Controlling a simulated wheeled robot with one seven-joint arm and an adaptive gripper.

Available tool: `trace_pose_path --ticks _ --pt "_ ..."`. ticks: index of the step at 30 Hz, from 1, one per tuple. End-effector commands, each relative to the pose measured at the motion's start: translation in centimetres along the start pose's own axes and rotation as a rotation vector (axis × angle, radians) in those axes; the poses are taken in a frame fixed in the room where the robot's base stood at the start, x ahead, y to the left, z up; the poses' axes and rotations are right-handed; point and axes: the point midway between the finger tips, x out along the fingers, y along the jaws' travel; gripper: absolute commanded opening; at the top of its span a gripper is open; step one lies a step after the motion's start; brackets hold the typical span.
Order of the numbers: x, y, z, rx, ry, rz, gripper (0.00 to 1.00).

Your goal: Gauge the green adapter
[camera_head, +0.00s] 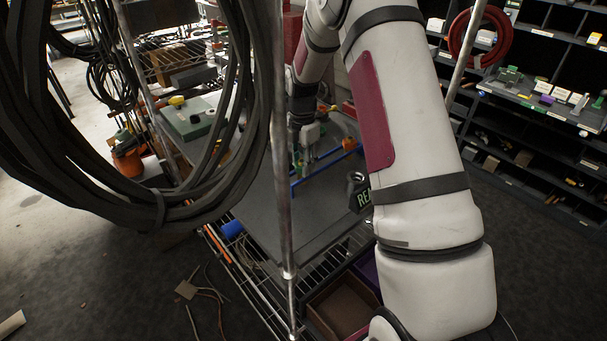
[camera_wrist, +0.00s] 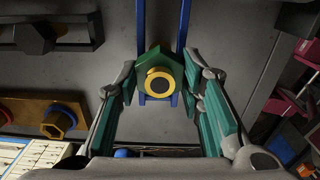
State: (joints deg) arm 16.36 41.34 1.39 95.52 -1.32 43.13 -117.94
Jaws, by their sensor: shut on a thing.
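The green adapter (camera_wrist: 147,60), a faceted green body with a yellow ring around a dark round end, is between my fingers in the wrist view. My gripper (camera_wrist: 160,76), with teal finger pads, is shut on it. The adapter is in front of two parallel blue rails (camera_wrist: 183,30); whether it touches them I cannot tell. In the head view my gripper (camera_head: 307,158) is over the grey worktop beside the blue rail frame (camera_head: 318,170), and the adapter is too small to make out there. A dark box with green lettering (camera_head: 363,199) is partly hidden by my arm.
A yellow-ringed blue part (camera_wrist: 58,121) sits on an orange-brown block at left in the wrist view. Red parts (camera_wrist: 292,103) lie at right. In the head view, a metal post (camera_head: 281,150) and hanging dark hoses (camera_head: 160,215) stand close. Pigeonhole shelves (camera_head: 540,120) are at right.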

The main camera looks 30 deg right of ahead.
Motion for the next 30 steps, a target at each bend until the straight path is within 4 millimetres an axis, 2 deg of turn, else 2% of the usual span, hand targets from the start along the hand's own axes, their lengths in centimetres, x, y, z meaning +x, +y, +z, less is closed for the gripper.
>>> trace_pose_path --ticks 11,30 --pt "-1.2 0.0 0.0 0.000 -0.001 0.001 0.00" --pt "-6.6 0.0 0.1 0.001 -0.001 0.001 0.00"
